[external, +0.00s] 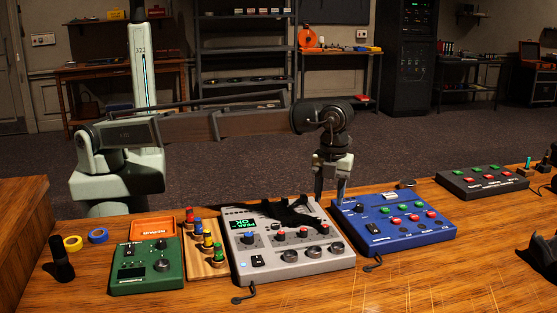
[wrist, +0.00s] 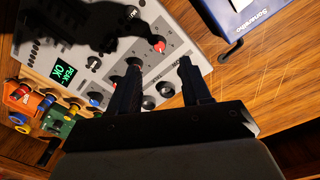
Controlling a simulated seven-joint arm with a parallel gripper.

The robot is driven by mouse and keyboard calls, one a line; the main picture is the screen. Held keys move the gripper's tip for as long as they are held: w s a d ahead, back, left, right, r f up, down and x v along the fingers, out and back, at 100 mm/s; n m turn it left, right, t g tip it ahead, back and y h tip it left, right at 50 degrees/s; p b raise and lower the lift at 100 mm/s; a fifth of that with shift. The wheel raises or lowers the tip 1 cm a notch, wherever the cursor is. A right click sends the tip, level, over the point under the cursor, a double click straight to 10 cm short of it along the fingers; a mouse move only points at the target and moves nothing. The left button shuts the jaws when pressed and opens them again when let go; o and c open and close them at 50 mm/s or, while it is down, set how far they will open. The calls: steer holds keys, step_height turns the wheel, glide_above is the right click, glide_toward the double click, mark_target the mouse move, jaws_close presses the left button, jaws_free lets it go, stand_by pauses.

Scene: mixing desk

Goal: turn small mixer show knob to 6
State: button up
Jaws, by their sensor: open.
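A grey mixer (external: 246,263) lies on the wooden desk, with a green-lit screen (external: 243,224), a row of small knobs with blue and red caps (external: 303,233) and larger black knobs (external: 315,253) near its front. In the wrist view the grey mixer (wrist: 180,48) fills the upper middle, with a red-capped knob (wrist: 158,46) beyond the fingertips. I cannot read which knob is labelled show, or its setting. My gripper (external: 330,193) is open and empty, pointing down above the mixer's back right side. In the wrist view, its fingers (wrist: 160,66) hide part of the knob row.
A blue panel (external: 385,238) with red and green buttons stands close to the right. A green box (external: 145,285) and a wooden block with coloured pegs (external: 205,262) stand left. A dark panel (external: 480,185) lies far right. The desk front is mostly clear.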

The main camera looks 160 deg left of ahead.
steer(key=shift+a+r, duration=0.1)
steer(key=shift+r, duration=2.65)
steer(key=shift+a, duration=0.1)
